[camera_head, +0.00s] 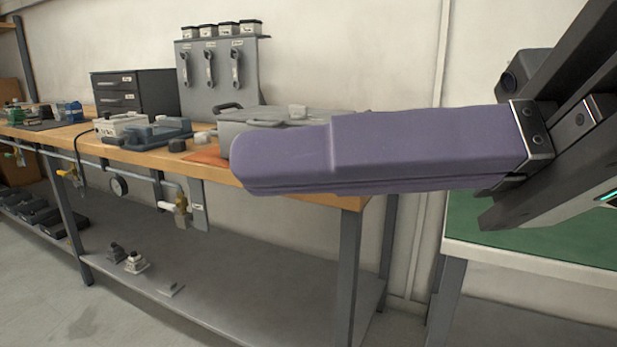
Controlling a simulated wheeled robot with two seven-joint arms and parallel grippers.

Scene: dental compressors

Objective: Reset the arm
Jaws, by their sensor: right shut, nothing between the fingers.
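My right gripper (245,165) reaches in from the right edge, large and close to the camera. Its long purple fingers lie together, pointing left, and hold nothing that I can see. They appear in front of the right end of a wooden workbench (345,198), covering part of the bench top and of a grey case on it. I cannot tell how far the fingers are from the bench. My left gripper is out of the picture.
The bench carries a grey case (262,116), a dark drawer cabinet (135,92) and a grey panel with several handles (222,90). A pipe with a gauge (119,185) runs below its front edge. A green-topped table (545,243) stands right.

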